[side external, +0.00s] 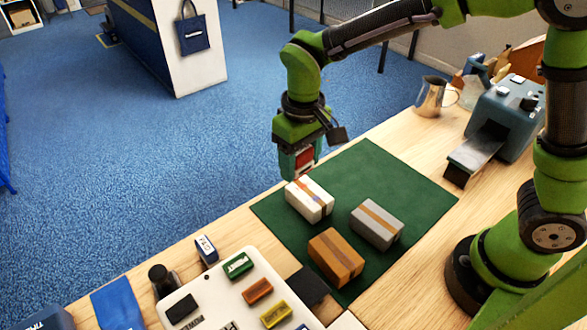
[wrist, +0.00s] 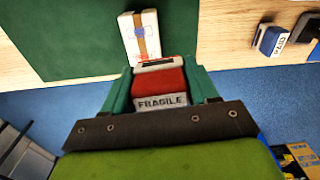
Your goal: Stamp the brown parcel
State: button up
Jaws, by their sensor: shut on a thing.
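The brown parcel (side external: 336,257) lies on the green mat (side external: 415,185), at its near side, with a tape strip across it; its top looks unmarked. My gripper (side external: 302,163) is at the mat's far left edge, above and just behind the white parcel (side external: 309,199), away from the brown one. It is shut on a red stamp (side external: 304,156); in the wrist view the stamp (wrist: 161,85) reads FRAGILE and sits between my fingers (wrist: 160,88). The white parcel (wrist: 141,36) there shows tape, a blue mark and reddish traces. The brown parcel is out of the wrist view.
A grey parcel (side external: 377,223) lies right of the brown one. A white tray (side external: 215,286) holds green, orange, yellow and black stamps. A blue stamp (side external: 206,249) stands behind it. A metal jug (side external: 432,97) and a grey-blue machine (side external: 506,118) stand at the right.

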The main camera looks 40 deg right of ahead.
jog(key=s+a, duration=0.3)
jog(key=s, duration=0.3)
jog(key=m, duration=0.1)
send_over(329, 243)
jog(key=shift+f, duration=3.6)
jog(key=shift+f, duration=0.6)
notch_tip(329, 243, up, 7)
